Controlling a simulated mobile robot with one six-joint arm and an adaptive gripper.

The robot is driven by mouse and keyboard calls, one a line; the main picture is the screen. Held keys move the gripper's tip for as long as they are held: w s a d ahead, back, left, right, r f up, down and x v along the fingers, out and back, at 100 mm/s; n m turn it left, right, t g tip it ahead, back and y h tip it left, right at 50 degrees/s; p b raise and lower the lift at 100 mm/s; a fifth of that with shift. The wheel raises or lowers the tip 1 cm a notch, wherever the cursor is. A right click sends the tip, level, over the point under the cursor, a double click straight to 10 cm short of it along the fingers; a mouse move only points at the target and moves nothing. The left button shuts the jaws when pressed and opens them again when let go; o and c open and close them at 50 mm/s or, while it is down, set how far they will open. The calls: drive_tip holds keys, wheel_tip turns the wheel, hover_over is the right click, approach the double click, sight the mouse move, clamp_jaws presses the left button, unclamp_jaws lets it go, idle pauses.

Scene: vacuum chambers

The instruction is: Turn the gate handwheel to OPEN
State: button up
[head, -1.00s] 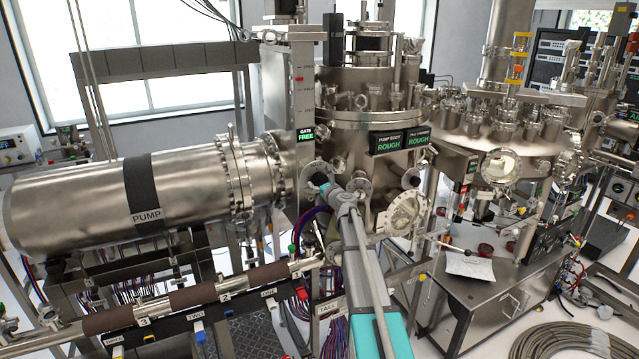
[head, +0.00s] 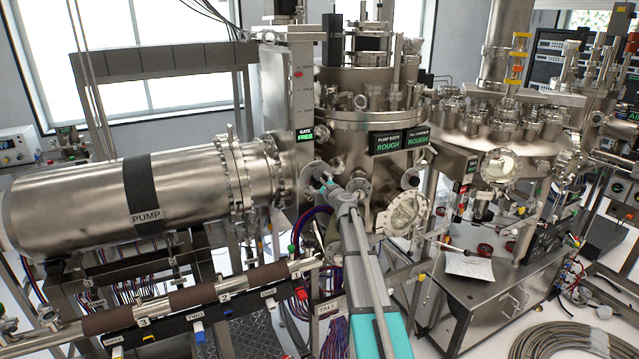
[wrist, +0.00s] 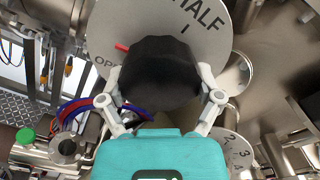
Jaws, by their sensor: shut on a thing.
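The gate handwheel shows as a black knob (wrist: 160,72) in front of a round metal dial plate (wrist: 218,42) in the wrist view. The plate reads "HALF" at the top and the start of "OPEN" at the left, partly hidden. A red pointer (wrist: 122,46) sticks out of the knob's upper left, close to the "OPEN" lettering. My gripper (wrist: 160,108) is shut on the knob, one finger on each side. In the head view my gripper (head: 322,181) is at the gate column, and the knob is mostly hidden.
A gate sign (head: 305,135) reads "FREE". A red marker (head: 298,74) sits high on the gate column's scale. The large pump cylinder (head: 75,205) lies to the left. A flanged port (head: 405,213) and the chamber stand close to the right of my arm.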

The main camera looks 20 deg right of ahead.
drive_tip(key=shift+s, duration=0.1)
idle(0.3)
drive_tip(key=o, duration=0.9)
drive_tip(key=shift+a+f, duration=0.1)
drive_tip(key=s, duration=1.2)
drive_tip(key=shift+d, duration=0.25)
